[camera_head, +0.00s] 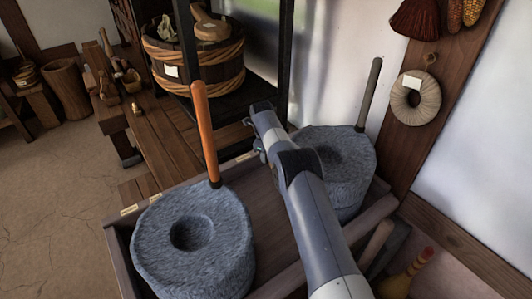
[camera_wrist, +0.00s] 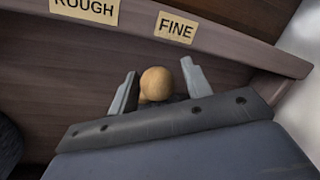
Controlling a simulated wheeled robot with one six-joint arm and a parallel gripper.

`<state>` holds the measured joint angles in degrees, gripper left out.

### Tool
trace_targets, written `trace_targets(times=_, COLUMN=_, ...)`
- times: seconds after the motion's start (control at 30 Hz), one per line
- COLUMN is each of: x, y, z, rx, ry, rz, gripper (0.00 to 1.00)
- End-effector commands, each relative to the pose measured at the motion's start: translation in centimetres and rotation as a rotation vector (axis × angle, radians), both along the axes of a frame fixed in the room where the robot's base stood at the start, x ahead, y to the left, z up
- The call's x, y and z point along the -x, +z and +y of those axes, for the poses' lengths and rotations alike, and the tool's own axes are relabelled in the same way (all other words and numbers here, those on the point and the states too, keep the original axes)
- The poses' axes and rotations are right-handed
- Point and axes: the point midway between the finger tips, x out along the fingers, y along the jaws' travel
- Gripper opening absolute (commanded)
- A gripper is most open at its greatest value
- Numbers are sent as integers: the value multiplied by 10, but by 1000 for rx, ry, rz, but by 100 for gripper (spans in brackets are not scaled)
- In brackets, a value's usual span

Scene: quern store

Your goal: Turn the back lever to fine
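The lever's round wooden knob (camera_wrist: 157,84) is between my gripper's two fingers in the wrist view. My gripper (camera_wrist: 158,88) looks open around it, with a small gap at the right finger; contact at the left is unclear. Labels reading ROUGH (camera_wrist: 85,9) and FINE (camera_wrist: 175,28) are on the wooden edge beyond; the knob lies below and slightly left of FINE. In the head view my gripper (camera_head: 258,148) is over the edge of the wooden bench, beside the back quern (camera_head: 352,150). The lever itself is hidden there by my arm.
The front quern (camera_head: 193,245) has an orange upright handle (camera_head: 205,130); the back quern has a dark handle (camera_head: 369,95). A wooden tub (camera_head: 192,70) stands behind. A straw ring (camera_head: 416,100) hangs on the right post. Open floor (camera_head: 50,210) lies left.

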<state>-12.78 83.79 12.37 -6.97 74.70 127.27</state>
Motion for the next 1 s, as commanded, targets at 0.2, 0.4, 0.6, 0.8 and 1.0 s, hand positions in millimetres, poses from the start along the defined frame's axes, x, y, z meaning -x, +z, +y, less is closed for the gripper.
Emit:
trace_targets(times=0.2, x=1, y=-1, z=1, rx=-2, ry=0, rz=3, gripper=54)
trace_targets(times=0.4, x=2, y=6, z=2, rx=-3, ry=0, rz=3, gripper=54)
trace_targets(times=0.6, x=7, y=40, z=5, rx=-3, ry=1, rz=1, gripper=54)
trace_targets(times=0.8, x=14, y=78, z=7, rx=-3, ry=-1, rz=1, gripper=54)
trace_targets(times=1.0, x=19, y=101, z=8, rx=-1, ry=-1, rz=3, gripper=54)
